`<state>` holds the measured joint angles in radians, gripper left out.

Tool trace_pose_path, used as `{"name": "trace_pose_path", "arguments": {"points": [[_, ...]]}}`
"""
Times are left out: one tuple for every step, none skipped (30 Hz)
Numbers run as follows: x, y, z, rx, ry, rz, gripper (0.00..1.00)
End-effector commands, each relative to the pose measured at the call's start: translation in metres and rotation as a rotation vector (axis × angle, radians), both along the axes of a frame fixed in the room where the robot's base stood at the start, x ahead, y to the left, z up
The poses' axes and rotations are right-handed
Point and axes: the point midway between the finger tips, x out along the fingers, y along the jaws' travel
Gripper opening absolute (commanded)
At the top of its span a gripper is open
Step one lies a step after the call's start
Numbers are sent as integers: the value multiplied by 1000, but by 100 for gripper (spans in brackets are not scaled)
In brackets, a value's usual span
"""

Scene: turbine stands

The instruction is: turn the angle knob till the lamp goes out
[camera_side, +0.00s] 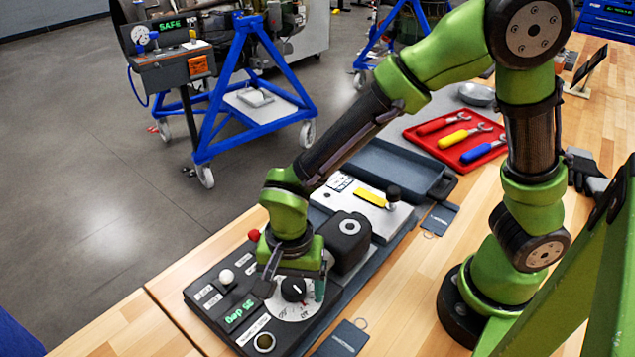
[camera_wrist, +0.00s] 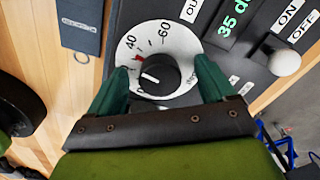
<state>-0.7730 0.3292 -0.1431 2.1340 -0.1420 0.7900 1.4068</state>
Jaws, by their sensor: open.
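The angle knob (camera_wrist: 160,76) is black with a white pointer line. It sits on a white dial (camera_wrist: 185,42) with numbers such as 40 and 60 and a red mark near 40. A green display (camera_wrist: 232,22) beside it begins with 35; in the side view it reads 35 deg. My gripper (camera_wrist: 160,66) is open, its two green fingers on either side of the knob with gaps. In the side view my gripper (camera_side: 294,284) points down over the knob (camera_side: 293,289). A round, ringed fitting (camera_side: 264,342), perhaps the lamp, sits at the panel's near corner; I cannot tell whether it is lit.
A black block (camera_side: 348,240) is close behind my gripper. A red tray of wrenches (camera_side: 456,134) and a grey tray (camera_side: 385,168) lie farther back. Bare wood shows right of the panel.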

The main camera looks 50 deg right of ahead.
Motion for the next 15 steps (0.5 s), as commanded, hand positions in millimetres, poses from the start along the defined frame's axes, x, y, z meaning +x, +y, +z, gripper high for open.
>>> {"name": "trace_pose_path", "arguments": {"points": [[0, 0, 0, 0, 0, 1, 85], [0, 0, 0, 0, 0, 1, 85], [0, 0, 0, 0, 0, 1, 85], [0, 0, 0, 0, 0, 1, 85], [0, 0, 0, 0, 0, 1, 85], [0, 0, 0, 0, 0, 1, 85], [0, 0, 0, 0, 0, 1, 85], [0, 0, 0, 0, 0, 1, 85], [0, 0, 2, 0, 0, 1, 85], [0, 0, 3, 1, -1, 2, 85], [0, 0, 5, 1, -1, 2, 85], [1, 0, 8, 1, -2, 2, 85], [1, 0, 10, 1, -2, 2, 85], [1, 0, 13, 1, -2, 2, 85], [1, 1, 16, 2, -3, 2, 85]]}}
